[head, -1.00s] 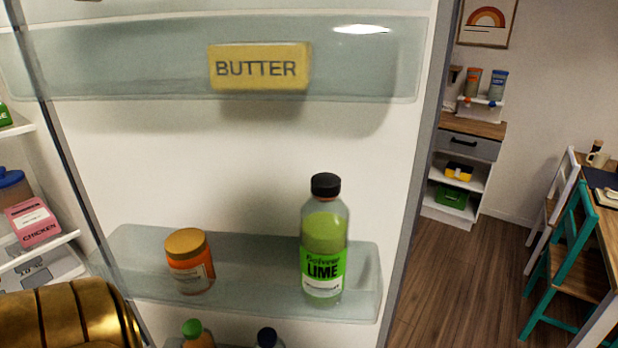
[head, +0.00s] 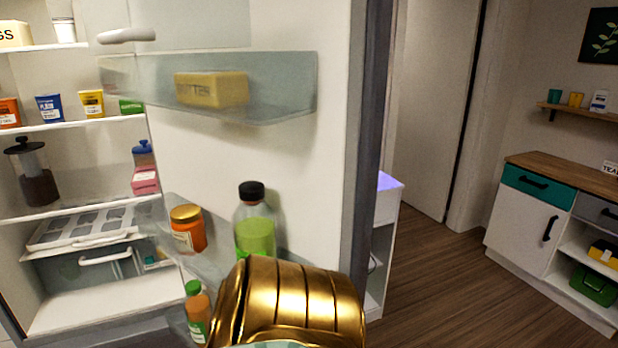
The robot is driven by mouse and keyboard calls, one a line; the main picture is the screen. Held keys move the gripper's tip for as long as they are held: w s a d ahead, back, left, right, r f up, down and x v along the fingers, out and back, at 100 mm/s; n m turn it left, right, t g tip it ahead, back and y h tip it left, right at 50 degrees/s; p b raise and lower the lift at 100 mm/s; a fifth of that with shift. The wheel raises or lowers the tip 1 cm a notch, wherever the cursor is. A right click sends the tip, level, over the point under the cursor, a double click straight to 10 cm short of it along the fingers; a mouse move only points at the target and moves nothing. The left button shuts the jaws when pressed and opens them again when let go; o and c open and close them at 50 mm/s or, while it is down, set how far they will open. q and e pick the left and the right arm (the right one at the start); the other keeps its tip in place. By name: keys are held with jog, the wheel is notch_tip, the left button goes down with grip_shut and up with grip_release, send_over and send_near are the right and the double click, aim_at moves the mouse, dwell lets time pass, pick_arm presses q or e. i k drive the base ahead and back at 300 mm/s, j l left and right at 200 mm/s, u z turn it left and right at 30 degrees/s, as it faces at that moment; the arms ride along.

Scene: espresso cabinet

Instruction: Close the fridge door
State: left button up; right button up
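The fridge door (head: 300,165) stands open in the head view, its inner side facing me and its grey edge to the right. Its upper shelf (head: 285,95) holds a yellow butter pack (head: 212,90). Its lower shelf holds an orange jar (head: 187,230) and a green lime bottle (head: 254,222), partly hidden by a gold part of my arm. The open fridge interior (head: 75,175) shows at the left. The gold arm part is in front of the lower door; I cannot tell whether it touches. Neither gripper's fingers show.
Fridge shelves hold several cups (head: 50,108), a coffee press (head: 33,172) and a pink pack (head: 145,180). A white cabinet (head: 385,235) stands just behind the door edge. A wood-topped cabinet (head: 540,215) is at the right. The wooden floor (head: 440,280) between is clear.

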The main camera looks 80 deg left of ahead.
aim_at(310, 129)
jog(key=i+u, duration=0.2)
jog(key=u, duration=0.2)
jog(key=i+u, duration=0.2)
jog(key=u, duration=0.2)
jog(key=i+u, duration=0.2)
jog(key=u, duration=0.2)
